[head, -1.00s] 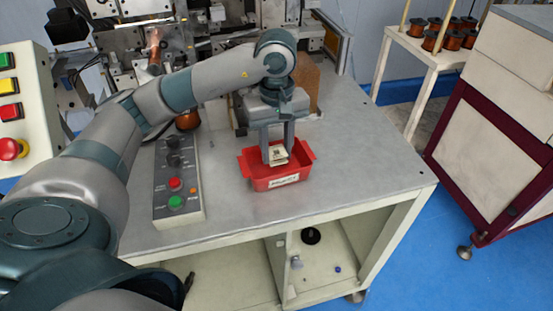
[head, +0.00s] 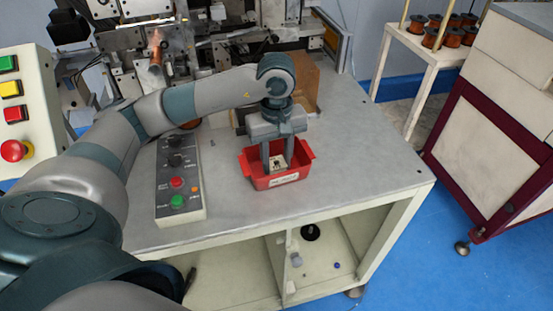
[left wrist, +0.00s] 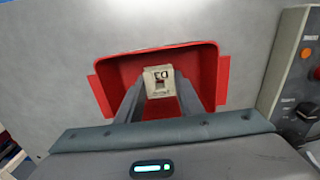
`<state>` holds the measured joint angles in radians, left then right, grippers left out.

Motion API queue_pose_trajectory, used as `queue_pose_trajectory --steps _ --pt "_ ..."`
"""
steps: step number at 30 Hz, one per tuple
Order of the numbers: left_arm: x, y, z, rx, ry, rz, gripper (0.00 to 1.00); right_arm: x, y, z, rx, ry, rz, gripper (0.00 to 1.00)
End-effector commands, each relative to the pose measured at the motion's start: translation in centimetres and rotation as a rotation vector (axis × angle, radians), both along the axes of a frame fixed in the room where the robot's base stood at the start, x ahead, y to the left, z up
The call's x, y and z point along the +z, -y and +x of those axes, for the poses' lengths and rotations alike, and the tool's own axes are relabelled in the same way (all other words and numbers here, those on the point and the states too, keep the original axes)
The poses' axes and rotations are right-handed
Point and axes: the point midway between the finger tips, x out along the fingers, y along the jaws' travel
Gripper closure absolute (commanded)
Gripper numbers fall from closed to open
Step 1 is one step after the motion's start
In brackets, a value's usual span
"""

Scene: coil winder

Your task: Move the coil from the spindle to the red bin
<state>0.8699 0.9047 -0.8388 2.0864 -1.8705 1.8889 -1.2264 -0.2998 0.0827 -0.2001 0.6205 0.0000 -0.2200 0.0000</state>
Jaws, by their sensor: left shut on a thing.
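The red bin (head: 279,180) stands on the metal table, with a white label on its front. It also shows in the left wrist view (left wrist: 221,80). My left gripper (head: 277,162) points down into the bin and is shut on the coil (head: 278,161), a small off-white block-like piece with dark marks. In the left wrist view the coil (left wrist: 159,76) sits between the fingertips (left wrist: 158,88), within the bin's walls. Whether the coil touches the bin floor I cannot tell. My right gripper is not in view.
A control box (head: 180,185) with knobs and buttons lies left of the bin. The winder machine (head: 225,35) stands behind, with a brown board (head: 304,80) near the bin. The tabletop (head: 370,165) to the right is clear. Copper spools (head: 435,38) stand on a rack at the back right.

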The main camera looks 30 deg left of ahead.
Motion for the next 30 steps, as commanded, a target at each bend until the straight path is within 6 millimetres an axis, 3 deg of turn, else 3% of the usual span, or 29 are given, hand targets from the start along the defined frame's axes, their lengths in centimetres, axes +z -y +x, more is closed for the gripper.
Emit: queue_pose_trajectory --steps 2,3,5,6,21,30 --pt "-0.3 0.0 0.0 0.0 0.0 0.0 0.87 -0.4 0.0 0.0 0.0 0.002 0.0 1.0" --pt "-0.2 0.0 0.0 0.0 0.0 0.0 0.64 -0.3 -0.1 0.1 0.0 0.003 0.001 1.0" --pt "-0.2 0.0 0.0 0.0 0.0 0.0 0.5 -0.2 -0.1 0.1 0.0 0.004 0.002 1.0" --pt "-0.2 0.0 0.0 0.0 0.0 0.0 0.48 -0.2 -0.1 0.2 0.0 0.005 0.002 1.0" --pt "0.3 0.0 0.1 0.0 0.001 0.0 0.48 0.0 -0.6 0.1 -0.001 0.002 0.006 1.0" --pt "3.9 0.0 0.1 0.0 0.005 0.0 0.48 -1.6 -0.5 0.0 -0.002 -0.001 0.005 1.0"
